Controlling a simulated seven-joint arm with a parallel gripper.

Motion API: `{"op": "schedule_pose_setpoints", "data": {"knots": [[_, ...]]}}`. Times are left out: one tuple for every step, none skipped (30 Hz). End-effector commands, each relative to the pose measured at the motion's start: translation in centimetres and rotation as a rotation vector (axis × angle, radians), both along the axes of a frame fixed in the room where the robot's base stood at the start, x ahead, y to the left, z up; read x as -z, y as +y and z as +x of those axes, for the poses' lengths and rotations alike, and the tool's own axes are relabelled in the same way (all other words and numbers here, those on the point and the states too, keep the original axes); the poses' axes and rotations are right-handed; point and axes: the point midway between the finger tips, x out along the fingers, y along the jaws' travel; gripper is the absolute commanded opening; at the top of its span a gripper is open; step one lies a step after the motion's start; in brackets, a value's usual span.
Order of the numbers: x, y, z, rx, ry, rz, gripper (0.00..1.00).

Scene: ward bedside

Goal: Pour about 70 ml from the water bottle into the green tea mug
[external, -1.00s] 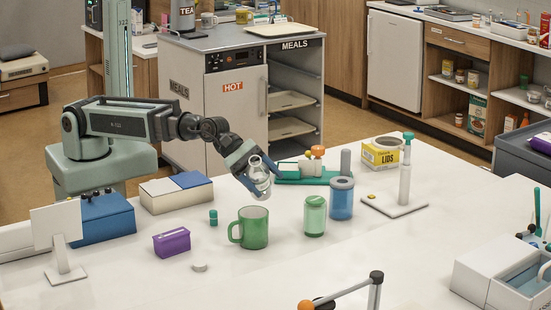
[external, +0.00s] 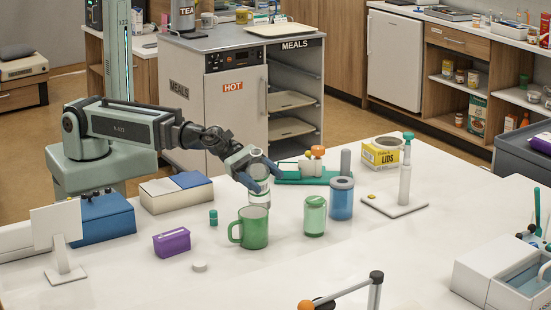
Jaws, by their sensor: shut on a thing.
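The clear water bottle (external: 259,192) is between the fingers of my gripper (external: 262,176), which is shut on it. The bottle looks close to upright, just behind the green tea mug (external: 254,229). Its upper part is partly covered by the fingers, and I cannot tell whether its base touches the table. The mug stands upright with its handle to the left. The inside bottom of the mug is hidden, and no stream of water shows.
A green lidded jar (external: 315,217) and a blue cylinder (external: 341,199) stand right of the mug. A purple box (external: 171,242), a small teal bottle (external: 213,217) and a white disc (external: 199,267) are to its left. The table's front middle is mostly clear.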

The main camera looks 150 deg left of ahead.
Motion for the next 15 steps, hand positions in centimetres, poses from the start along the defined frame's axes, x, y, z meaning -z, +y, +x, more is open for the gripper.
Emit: {"op": "schedule_pose_setpoints", "data": {"knots": [[0.15,-0.03,-0.01,0.001,-0.009,-0.008,0.27],[0.21,-0.04,0.0,0.002,-0.014,-0.013,0.27],[0.26,-0.06,0.01,0.002,-0.022,-0.02,0.27],[0.32,-0.06,0.0,0.003,-0.026,-0.023,0.27],[0.35,-0.06,0.01,0.003,-0.033,-0.029,0.27],[0.39,-0.06,0.01,0.003,-0.041,-0.034,0.27],[0.43,-0.04,0.01,0.002,-0.045,-0.038,0.27],[0.47,-0.03,0.0,0.002,-0.051,-0.042,0.27],[0.54,-0.01,0.0,0.001,-0.059,-0.049,0.27],[0.6,0.01,-0.01,0.0,-0.064,-0.052,0.27],[0.64,-0.03,0.0,0.002,-0.069,-0.057,0.27],[0.72,-0.05,0.02,0.003,-0.076,-0.063,0.27],[0.76,-0.06,0.02,0.004,-0.08,-0.066,0.27],[0.81,-0.06,0.03,0.004,-0.086,-0.071,0.27],[0.86,-0.08,0.03,0.005,-0.092,-0.076,0.27]]}}
